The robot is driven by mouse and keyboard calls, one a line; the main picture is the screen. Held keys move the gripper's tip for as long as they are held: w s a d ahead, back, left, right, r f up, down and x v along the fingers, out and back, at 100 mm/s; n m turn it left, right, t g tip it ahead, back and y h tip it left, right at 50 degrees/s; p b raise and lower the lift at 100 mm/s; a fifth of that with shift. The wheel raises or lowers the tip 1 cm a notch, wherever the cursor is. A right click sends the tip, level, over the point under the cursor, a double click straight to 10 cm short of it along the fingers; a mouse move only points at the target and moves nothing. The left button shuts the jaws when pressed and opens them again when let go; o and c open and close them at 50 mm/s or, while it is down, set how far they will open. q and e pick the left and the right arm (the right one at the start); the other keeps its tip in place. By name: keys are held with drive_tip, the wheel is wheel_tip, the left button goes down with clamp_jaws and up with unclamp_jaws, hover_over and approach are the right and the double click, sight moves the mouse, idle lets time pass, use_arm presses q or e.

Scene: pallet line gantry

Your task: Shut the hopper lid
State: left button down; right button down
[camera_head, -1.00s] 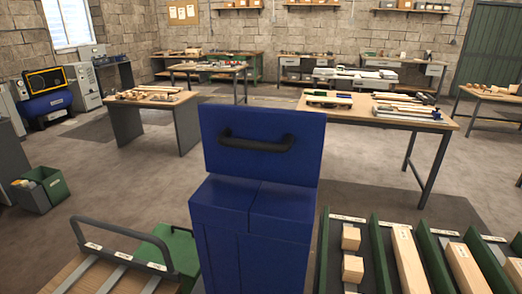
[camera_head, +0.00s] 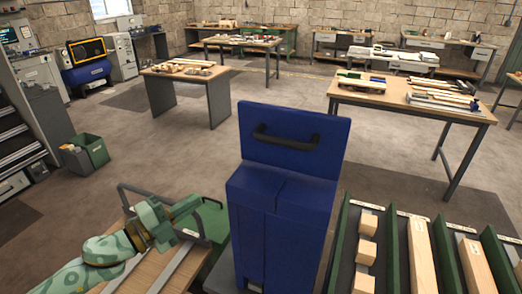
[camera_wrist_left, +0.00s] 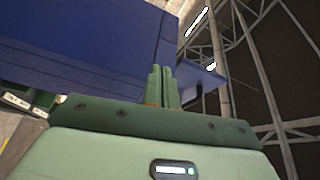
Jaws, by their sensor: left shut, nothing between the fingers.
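The blue hopper (camera_head: 280,225) stands upright in the middle of the head view. Its blue lid (camera_head: 293,150) stands up at the back of the box, open, with a dark bar handle (camera_head: 286,137) on its face. My left gripper (camera_head: 198,201) is to the left of the hopper, below the lid's level and apart from it. In the left wrist view the gripper's fingers (camera_wrist_left: 163,86) are shut and empty. The hopper's blue side (camera_wrist_left: 85,50) fills the upper left there, and a blue panel (camera_wrist_left: 200,78) shows just beyond the fingers. My right gripper is out of view.
A wooden-topped bench with a dark rail (camera_head: 128,200) lies under my left arm. Green-walled lanes (camera_head: 391,250) holding wooden blocks are at the lower right. Worktables (camera_head: 400,98) stand behind, with open floor between. A green bin (camera_head: 90,151) sits at left.

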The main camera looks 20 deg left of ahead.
use_arm(q)
drive_tip(key=s+d+r+m+g+h+p, duration=0.1)
drive_tip(key=s+d+r+m+g+h, duration=0.15)
drive_tip(key=d+r+m, duration=0.35)
drive_tip(key=s+d+r+m+g+h, duration=0.1)
drive_tip(key=s+d+r+m+h, duration=0.25)
drive_tip(key=r, duration=0.35)
drive_tip(key=p, duration=0.6)
approach(288, 146)
drive_tip(key=d, duration=0.4)
drive_tip(key=w, duration=0.2)
drive_tip(key=w+n, duration=0.1)
drive_tip(key=shift+w+d+r+h, duration=0.1)
drive_tip(key=shift+d+r+h, duration=0.05)
drive_tip(key=shift+r+h, duration=0.15)
drive_tip(key=shift+w, duration=0.4)
